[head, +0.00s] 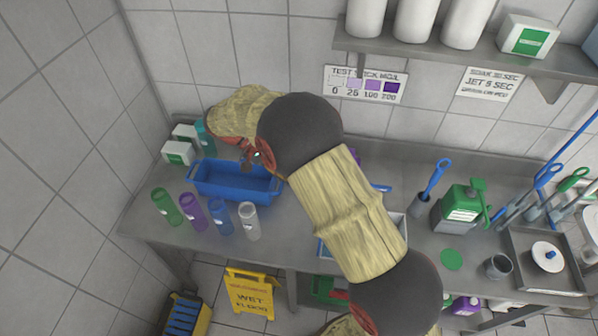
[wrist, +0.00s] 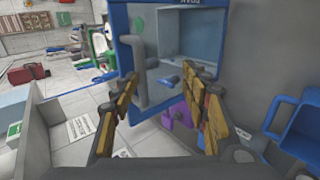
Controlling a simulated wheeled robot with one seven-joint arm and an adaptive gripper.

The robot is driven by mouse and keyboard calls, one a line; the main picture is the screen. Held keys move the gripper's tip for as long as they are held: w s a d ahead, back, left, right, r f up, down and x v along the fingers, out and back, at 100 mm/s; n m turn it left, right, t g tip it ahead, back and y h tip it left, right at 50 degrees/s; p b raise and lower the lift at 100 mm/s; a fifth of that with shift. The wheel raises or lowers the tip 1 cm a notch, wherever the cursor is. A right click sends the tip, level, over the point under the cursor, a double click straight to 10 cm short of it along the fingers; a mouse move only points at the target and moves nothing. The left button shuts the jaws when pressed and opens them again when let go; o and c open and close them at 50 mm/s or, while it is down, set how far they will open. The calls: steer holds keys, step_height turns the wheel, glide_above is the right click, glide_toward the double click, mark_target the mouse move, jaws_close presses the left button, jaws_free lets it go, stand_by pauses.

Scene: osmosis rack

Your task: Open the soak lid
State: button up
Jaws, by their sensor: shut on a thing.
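The soak lid (wrist: 198,48) is a see-through panel in a blue frame with lettering along its upper edge. It fills the middle of the wrist view and looks steeply tilted. A grey handle (wrist: 139,82) shows near its left side. My gripper (wrist: 165,85) has a finger on either side of the lid's lower part and is shut on the lid; the exact contact is hard to see. In the head view my arm hides the lid and fingertips. Part of a blue-edged basin (head: 321,249) shows beside my forearm.
A blue tray (head: 236,182) stands left of my arm, with green, purple, blue and clear bottles (head: 249,222) in front. A shelf (head: 450,47) overhangs the back. A yellow sign (head: 250,292) stands on the floor.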

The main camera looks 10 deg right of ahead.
steer(key=shift+s+f, duration=0.15)
steer(key=shift+f, duration=0.25)
steer(key=v, duration=1.2)
steer(key=shift+r, duration=0.4)
steer(key=s+d+t+y+b, duration=0.1)
steer(key=s+d+y+b, duration=0.1)
steer(key=s+d+b, duration=0.1)
steer(key=s+d+r+n+t+y+b, duration=0.1)
steer(key=s+d+y+b, duration=0.1)
steer(key=s+d, duration=0.3)
steer(key=s+d+r+n+t+y+b, duration=0.1)
steer(key=s+d+y+b, duration=0.1)
steer(key=s+d+b, duration=0.2)
steer(key=shift+d+r+y+b, duration=0.15)
steer(key=shift+d, duration=0.55)
steer(key=shift+d+r+y+b, duration=0.1)
steer(key=shift+d+y+b, duration=0.05)
steer(key=shift+d, duration=0.5)
steer(key=s+d+f+t+y+b, duration=0.1)
steer(key=s+d+f+t+b, duration=0.1)
steer(key=s, duration=0.6)
steer(key=s+d+f+n+t+y+b, duration=0.1)
steer(key=s+d+f+t+y+b, duration=0.1)
steer(key=s+f+b, duration=0.4)
step_height(320, 180, down, 2)
steer(key=shift+s+d+f+n+t, duration=0.25)
steer(key=shift+s+d+t, duration=0.25)
steer(key=shift+s+t, duration=0.45)
